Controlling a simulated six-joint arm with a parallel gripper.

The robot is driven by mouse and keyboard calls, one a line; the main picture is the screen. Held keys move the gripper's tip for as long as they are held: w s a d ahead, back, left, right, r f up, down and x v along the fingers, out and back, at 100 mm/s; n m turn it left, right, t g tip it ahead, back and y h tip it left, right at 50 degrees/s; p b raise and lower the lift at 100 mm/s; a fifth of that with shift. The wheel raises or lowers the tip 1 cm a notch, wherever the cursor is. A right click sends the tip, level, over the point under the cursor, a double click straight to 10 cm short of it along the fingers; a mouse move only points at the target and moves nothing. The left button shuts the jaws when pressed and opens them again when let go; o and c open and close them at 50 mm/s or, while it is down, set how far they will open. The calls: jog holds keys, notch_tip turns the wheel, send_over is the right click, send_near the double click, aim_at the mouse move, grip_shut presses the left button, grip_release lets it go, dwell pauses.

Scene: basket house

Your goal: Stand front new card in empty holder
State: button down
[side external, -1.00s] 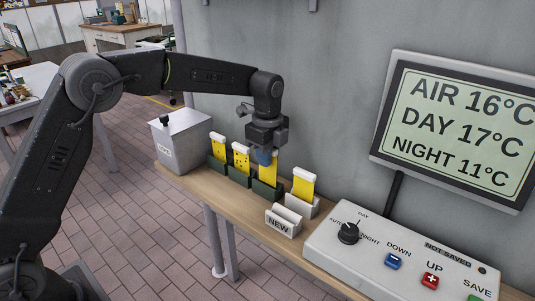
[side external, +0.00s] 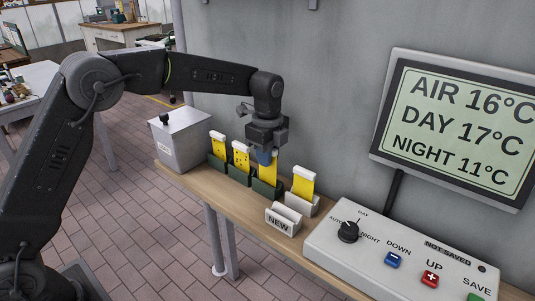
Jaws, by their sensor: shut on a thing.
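My gripper (side external: 265,157) points down and is shut on the upper end of a yellow card (side external: 268,172). This card stands upright at the third dark green holder (side external: 265,190), with its lower end within the holder's outline. I cannot tell whether it rests on the holder's bottom. Two more green holders to the left hold spotted yellow cards (side external: 218,146) (side external: 241,158). The white front holder marked NEW (side external: 282,222) shows no card. The white holder behind it (side external: 306,206) holds a plain yellow card (side external: 303,182) with a white top.
A grey lidded box (side external: 181,142) stands at the left end of the narrow wooden shelf (side external: 222,201). A control panel (side external: 400,258) with a knob and buttons fills the right end. A wall display (side external: 455,130) hangs above it. The grey wall is close behind the holders.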

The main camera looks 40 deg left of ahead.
jog(key=shift+f, duration=0.8)
dwell(0.6)
jog(key=c, duration=1)
grip_release()
jog(key=shift+r, duration=3.5)
